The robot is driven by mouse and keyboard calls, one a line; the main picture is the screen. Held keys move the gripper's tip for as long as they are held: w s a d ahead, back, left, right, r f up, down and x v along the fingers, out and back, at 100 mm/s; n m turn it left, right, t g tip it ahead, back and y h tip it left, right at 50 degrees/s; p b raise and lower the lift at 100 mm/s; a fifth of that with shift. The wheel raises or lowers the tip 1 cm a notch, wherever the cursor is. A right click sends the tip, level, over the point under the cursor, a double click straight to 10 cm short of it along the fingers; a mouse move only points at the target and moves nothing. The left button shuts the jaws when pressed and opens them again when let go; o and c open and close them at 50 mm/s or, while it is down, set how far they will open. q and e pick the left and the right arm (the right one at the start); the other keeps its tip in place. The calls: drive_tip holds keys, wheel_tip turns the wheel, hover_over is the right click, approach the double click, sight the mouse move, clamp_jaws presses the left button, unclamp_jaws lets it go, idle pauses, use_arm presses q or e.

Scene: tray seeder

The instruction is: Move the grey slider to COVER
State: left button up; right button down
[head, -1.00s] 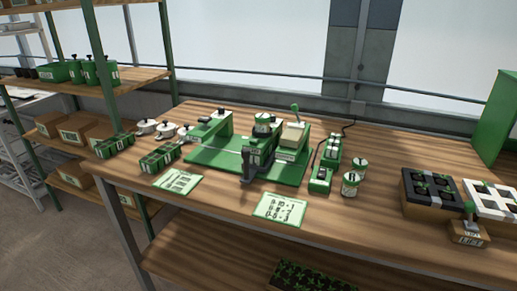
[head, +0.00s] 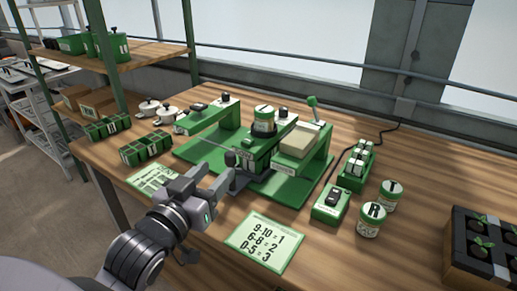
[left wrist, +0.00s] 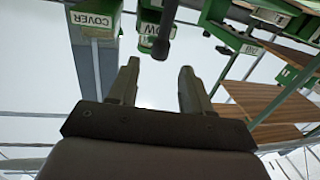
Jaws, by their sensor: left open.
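The tray seeder (head: 296,190) is a green machine on the wooden bench. A dark knob (head: 231,158), which looks like the slider's handle, stands at its front. In the left wrist view a dark handle (left wrist: 166,32) reaches down beside a label that I read only in part, ending in "OW". The COVER label (left wrist: 92,20) is on a green block to its left. My left gripper (head: 216,180) is open and empty, just in front of the knob; its fingers also show in the left wrist view (left wrist: 158,88). They are apart from the handle. My right gripper is not in view.
An instruction card (head: 264,242) lies at the bench front, and another card (head: 155,180) lies left of my gripper. Labelled pots (head: 371,219) and a small green box (head: 330,203) stand right of the seeder. Green seed boxes (head: 146,148) stand left.

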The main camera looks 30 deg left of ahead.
sight(227, 157)
use_arm(q)
drive_tip(key=shift+w+r, duration=0.3)
drive_tip(key=shift+w, duration=0.15)
drive_tip(key=shift+w+a+p, duration=0.15)
drive_tip(key=shift+w, duration=1.45)
drive_tip(key=shift+w+a+p, duration=0.15)
drive_tip(key=shift+w, duration=1.4)
clamp_jaws()
